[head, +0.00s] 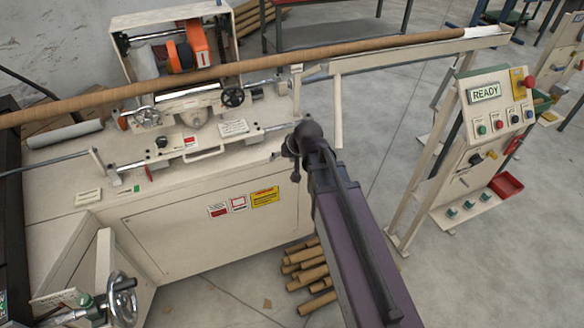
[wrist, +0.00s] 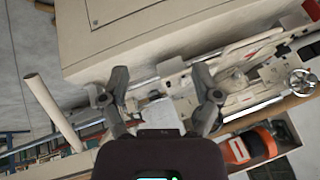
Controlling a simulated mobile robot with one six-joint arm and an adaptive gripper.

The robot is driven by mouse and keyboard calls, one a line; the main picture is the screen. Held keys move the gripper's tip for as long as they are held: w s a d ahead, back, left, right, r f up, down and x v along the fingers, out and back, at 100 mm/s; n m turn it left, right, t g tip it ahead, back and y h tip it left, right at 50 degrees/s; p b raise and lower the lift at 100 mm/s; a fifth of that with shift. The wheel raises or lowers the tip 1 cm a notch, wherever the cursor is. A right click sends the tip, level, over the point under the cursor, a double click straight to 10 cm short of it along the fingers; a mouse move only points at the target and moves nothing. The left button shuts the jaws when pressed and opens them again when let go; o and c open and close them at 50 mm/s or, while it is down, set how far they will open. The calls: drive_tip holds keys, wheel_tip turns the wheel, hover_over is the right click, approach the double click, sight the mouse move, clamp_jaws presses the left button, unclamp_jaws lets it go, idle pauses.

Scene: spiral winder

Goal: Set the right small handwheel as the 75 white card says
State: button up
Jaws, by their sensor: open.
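The right small handwheel (head: 233,97), dark-rimmed, is on the winder's carriage in the head view. A silver small handwheel (head: 147,117) is to its left; a pale-rimmed wheel shows at the right edge of the wrist view (wrist: 303,82). A white card (head: 233,128) lies on the bed below the dark wheel, its print too small to read. My gripper (head: 297,150) is right of the card and apart from both wheels, above the bed's right end. In the wrist view its fingers (wrist: 162,92) are spread and empty. I cannot make out the dark wheel there.
A long cardboard tube (head: 330,50) crosses above the bed. A control post reading READY (head: 485,93) stands at right. A large handwheel (head: 121,298) is at lower left. Cardboard tubes (head: 308,270) lie on the floor beside the cabinet. Floor between machine and post is mostly clear.

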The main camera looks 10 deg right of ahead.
drive_tip(key=shift+g+h, duration=0.7)
drive_tip(key=shift+g, duration=0.1)
drive_tip(key=shift+s+d+f, duration=0.4)
drive_tip(key=shift+s+d, duration=0.25)
drive_tip(key=shift+s, duration=0.2)
drive_tip(key=shift+s+d+f, duration=0.4)
drive_tip(key=shift+s+d, duration=0.25)
drive_tip(key=shift+s, duration=0.2)
drive_tip(key=s+d+f+g+h, duration=0.1)
drive_tip(key=s+d+g+h, duration=0.1)
drive_tip(key=s+d, duration=0.5)
drive_tip(key=s+g, duration=0.1)
drive_tip(key=s, duration=0.2)
drive_tip(key=shift+s+d+f+m+g+h, duration=0.2)
drive_tip(key=shift+d+f+m+g+h, duration=0.1)
drive_tip(key=shift+d+m+h, duration=0.1)
